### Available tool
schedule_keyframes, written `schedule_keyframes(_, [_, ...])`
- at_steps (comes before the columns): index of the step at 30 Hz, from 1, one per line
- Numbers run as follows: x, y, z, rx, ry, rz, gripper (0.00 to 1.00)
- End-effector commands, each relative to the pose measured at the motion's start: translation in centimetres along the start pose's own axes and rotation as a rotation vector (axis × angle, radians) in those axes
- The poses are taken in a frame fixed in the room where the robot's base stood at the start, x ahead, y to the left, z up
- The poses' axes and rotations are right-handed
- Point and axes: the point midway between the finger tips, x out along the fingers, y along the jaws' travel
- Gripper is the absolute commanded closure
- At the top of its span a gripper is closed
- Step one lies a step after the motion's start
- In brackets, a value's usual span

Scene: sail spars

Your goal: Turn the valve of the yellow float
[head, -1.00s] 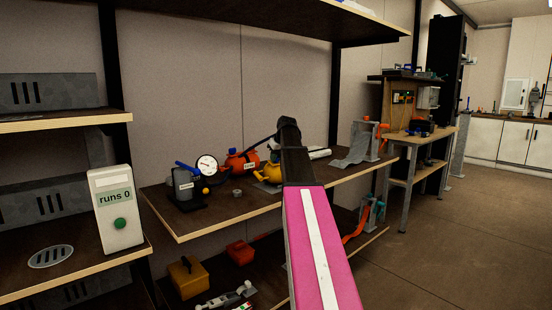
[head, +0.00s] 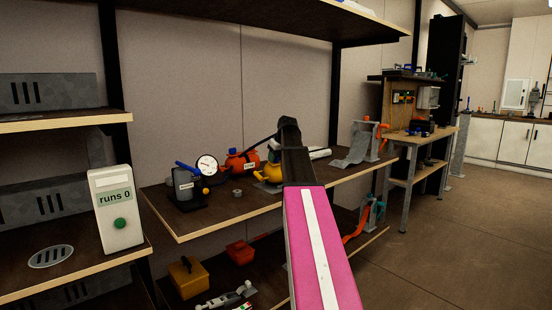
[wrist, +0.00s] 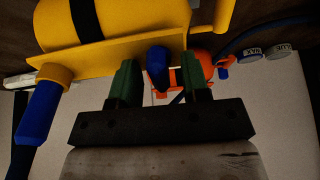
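The yellow float (head: 270,174) stands on the middle shelf in the head view, partly hidden behind my pink and black arm. In the wrist view the yellow float (wrist: 110,22) fills the top, with a dark band round its body and a yellow plate below. A blue knob (wrist: 157,64) projects from it between the green fingers of my gripper (wrist: 160,85). Gaps show on both sides of the knob, so my gripper is open and not clamped on it. A second blue handle (wrist: 42,112) on a yellow collar sticks out at left.
An orange float (head: 241,162) stands left of the yellow one; it shows behind the fingers in the wrist view (wrist: 200,66). A gauge (head: 207,166) and a grey block with a blue lever (head: 187,188) stand further left. A small grey ring (head: 237,193) lies in front.

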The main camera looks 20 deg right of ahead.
Motion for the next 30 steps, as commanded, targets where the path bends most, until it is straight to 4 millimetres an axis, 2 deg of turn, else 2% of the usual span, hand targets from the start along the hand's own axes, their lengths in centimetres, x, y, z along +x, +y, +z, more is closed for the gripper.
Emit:
schedule_keyframes(8, [-0.7,0.0,0.0,0.001,0.001,0.001,0.57])
schedule_keyframes(11, [-1.9,0.0,0.0,0.001,0.002,0.001,0.57])
schedule_keyframes(21, [-8.1,0.0,0.0,0.0,0.001,0.001,0.57])
schedule_keyframes(25, [-9.7,0.0,0.0,0.0,0.001,0.001,0.57])
schedule_keyframes(30, [-10.7,0.0,0.0,0.0,0.0,0.0,0.57])
